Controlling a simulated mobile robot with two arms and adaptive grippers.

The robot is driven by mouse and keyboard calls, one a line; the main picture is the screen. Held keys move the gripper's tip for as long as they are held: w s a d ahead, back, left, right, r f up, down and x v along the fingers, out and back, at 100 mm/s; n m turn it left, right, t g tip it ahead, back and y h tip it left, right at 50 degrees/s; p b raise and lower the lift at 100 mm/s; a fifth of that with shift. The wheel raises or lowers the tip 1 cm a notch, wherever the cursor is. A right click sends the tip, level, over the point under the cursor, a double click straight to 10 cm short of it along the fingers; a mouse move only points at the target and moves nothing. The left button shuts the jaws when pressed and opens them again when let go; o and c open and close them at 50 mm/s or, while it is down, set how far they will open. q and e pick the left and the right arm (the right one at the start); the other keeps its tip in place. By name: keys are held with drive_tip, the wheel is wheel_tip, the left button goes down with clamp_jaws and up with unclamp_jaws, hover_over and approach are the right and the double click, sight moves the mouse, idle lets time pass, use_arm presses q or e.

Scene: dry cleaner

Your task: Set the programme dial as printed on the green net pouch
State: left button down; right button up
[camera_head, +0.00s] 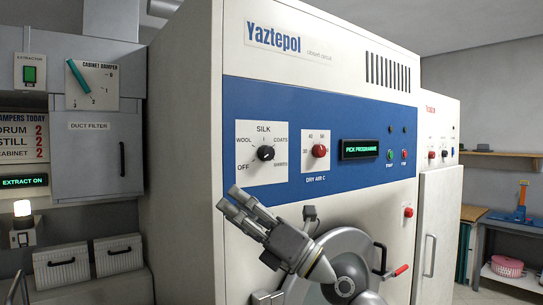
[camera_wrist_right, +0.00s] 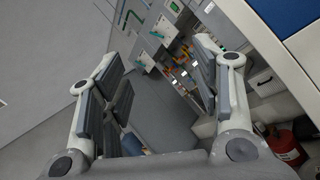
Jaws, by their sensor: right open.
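The programme dial (camera_head: 266,153) is a black knob on a white plate on the blue panel of the big Yaztepol machine. Around it I read OFF, WOOL, SILK, COATS and SHIRTS; which one its pointer faces is too small to tell. The display (camera_head: 360,149) reads PICK PROGRAMME. My right gripper (camera_head: 236,203) is below and left of the dial, apart from it, pointing up and left. In the right wrist view its fingers (camera_wrist_right: 155,62) are spread with nothing between them. I see no green net pouch in either view. My left gripper is not in view.
A red-knobbed DRY AIR dial (camera_head: 319,151) sits right of the programme dial, with small green and red buttons beyond. The round door (camera_head: 345,243) is below. A cabinet damper lever (camera_head: 77,76) is at left. A pink basket (camera_head: 507,267) stands on a shelf at right.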

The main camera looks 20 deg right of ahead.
drive_tip(key=w+d+r+n+h, duration=0.3)
drive_tip(key=w+d+r+h, duration=0.2)
drive_tip(key=d+h, duration=0.1)
drive_tip(key=m+t+h, duration=0.1)
drive_tip(key=m+h, duration=0.1)
drive_tip(key=h, duration=0.4)
approach(270, 155)
drive_tip(key=p+x, duration=0.5)
drive_tip(key=x, duration=0.2)
drive_tip(key=shift+w+a+r+p, duration=0.15)
drive_tip(key=shift+w+a+p, duration=0.05)
drive_tip(key=shift+w+p, duration=0.2)
drive_tip(key=shift+w+a, duration=0.2)
drive_tip(key=shift+w, duration=0.35)
drive_tip(key=c, duration=1)
